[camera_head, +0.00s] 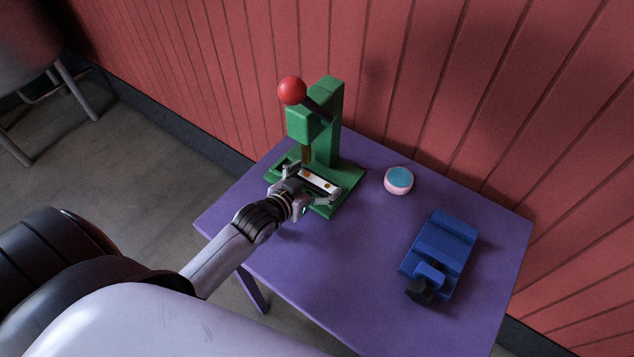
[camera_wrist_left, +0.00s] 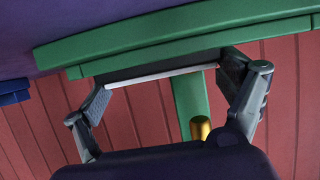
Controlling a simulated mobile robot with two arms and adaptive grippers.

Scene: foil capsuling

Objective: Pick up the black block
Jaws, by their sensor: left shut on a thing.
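The black block (camera_wrist_left: 150,69) is between the two fingers of my left gripper (camera_wrist_left: 168,80) in the left wrist view, with a thin white strip (camera_wrist_left: 162,75) along it. In the head view, my left gripper (camera_head: 307,186) is shut on the block at the foot of the green press (camera_head: 331,140). The block's white top with small orange dots (camera_head: 319,181) shows between the fingers there. The block is right against or just over the green base; I cannot tell if they touch. My right gripper is not in view.
The press has a red ball handle (camera_head: 292,90) and a brass-coloured plunger (camera_wrist_left: 200,128) over the base. A pink and light-blue round tin (camera_head: 398,181) and a blue fixture (camera_head: 440,254) with a black knob stand to the right on the purple table (camera_head: 350,265). Red panelling (camera_head: 430,90) rises behind.

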